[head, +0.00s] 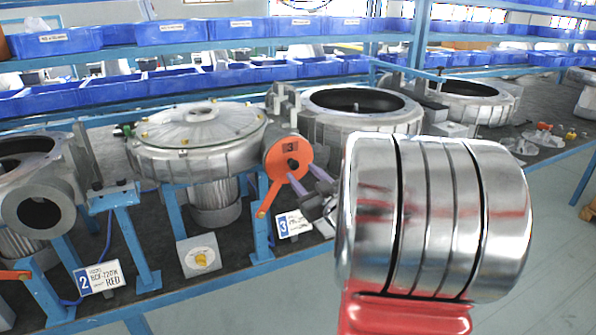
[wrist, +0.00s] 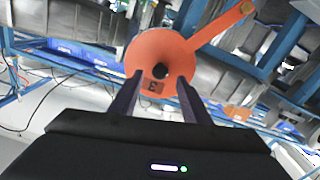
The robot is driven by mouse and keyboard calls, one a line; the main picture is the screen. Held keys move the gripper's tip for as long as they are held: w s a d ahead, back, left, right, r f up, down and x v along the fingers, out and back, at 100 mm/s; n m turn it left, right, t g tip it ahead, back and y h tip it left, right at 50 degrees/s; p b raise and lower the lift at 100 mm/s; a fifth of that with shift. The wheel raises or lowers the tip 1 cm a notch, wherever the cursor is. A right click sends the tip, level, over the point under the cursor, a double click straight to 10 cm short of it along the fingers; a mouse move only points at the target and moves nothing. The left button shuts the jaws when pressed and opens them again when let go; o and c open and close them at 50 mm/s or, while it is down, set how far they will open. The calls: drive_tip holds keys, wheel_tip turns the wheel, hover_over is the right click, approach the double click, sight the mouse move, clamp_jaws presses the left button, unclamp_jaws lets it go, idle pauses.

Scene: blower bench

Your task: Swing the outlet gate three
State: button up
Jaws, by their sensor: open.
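The outlet gate three is an orange round disc (head: 289,158) with a dark hub, a number 3 and a lever arm (head: 268,199) pointing down and left in the head view. It stands at the outlet of the middle blower. In the wrist view the disc (wrist: 160,62) appears upside down, with its lever (wrist: 222,24) reaching to the upper right. My gripper (head: 321,180) is open in front of the disc. In the wrist view its two dark fingers (wrist: 158,82) sit either side of the disc's lower part and the number. Whether they touch it cannot be told.
A plate numbered 3 (head: 294,223) is below the gate, and a plate numbered 2 (head: 98,278) is at lower left. Metal blowers (head: 200,140) line the dark bench. Blue bins (head: 170,32) fill the shelves behind. Bare floor (head: 545,215) lies at right.

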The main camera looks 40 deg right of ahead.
sight(295, 167)
drive_tip(key=shift+x, duration=1.8)
drive_tip(key=shift+c, duration=0.4)
clamp_jaws()
